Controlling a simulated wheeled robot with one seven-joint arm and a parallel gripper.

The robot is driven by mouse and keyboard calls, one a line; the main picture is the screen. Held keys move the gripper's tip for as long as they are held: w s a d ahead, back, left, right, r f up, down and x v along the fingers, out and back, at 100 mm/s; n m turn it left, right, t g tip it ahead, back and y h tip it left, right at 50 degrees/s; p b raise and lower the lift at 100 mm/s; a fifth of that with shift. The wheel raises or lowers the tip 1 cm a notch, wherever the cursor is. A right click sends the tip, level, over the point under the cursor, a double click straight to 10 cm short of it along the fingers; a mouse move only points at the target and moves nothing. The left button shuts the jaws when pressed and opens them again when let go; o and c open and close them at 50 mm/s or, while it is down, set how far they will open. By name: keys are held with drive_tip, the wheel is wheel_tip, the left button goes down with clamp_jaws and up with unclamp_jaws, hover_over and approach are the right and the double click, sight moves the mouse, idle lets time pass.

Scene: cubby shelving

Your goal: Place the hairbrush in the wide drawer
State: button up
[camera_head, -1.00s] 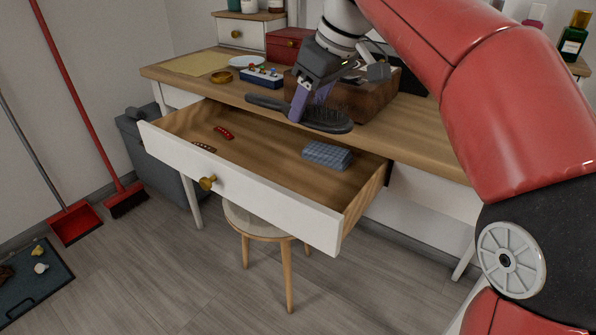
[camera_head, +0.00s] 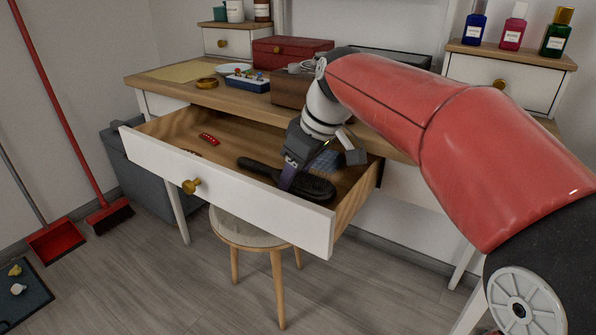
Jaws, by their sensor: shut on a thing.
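The wide drawer (camera_head: 228,198) is pulled out below the desk top, with a white front and a wooden inside. My gripper (camera_head: 287,184) points down into the drawer's front right part and is shut on the dark hairbrush (camera_head: 258,167). The brush's handle points left and its oval head lies to the right of my fingers. The brush is within the drawer's outline, close behind the front panel. I cannot tell whether it touches the drawer floor. My fingers cover the brush's middle.
In the drawer lie a red hair clip (camera_head: 208,139) and a blue checked item (camera_head: 327,163), partly hidden by my gripper. A wooden box (camera_head: 290,90), a red case (camera_head: 290,51) and a gold ring dish (camera_head: 206,83) stand on the desk. A stool (camera_head: 246,230) stands below.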

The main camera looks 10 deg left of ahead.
drive_tip(key=o, duration=1.1)
drive_tip(key=shift+f, duration=0.1)
drive_tip(key=shift+r, duration=0.3)
drive_tip(key=p+v, duration=0.3)
drive_tip(key=v, duration=0.9)
drive_tip(key=s+d+f+m+t+h, duration=0.1)
drive_tip(key=s+d+f+m, duration=0.3)
drive_tip(key=s+d+f, duration=0.2)
drive_tip(key=s+d+f+m+t+h, duration=0.1)
drive_tip(key=s+d+f+m, duration=0.4)
drive_tip(key=d, duration=0.3)
drive_tip(key=s+d+f+m+t+h, duration=0.2)
drive_tip(key=s+d+f+m, duration=0.2)
drive_tip(key=s+d+f, duration=0.3)
drive_tip(key=shift+s+d+f+m, duration=0.2)
drive_tip(key=shift+s+f+m, duration=0.1)
drive_tip(key=shift+s+f, duration=0.2)
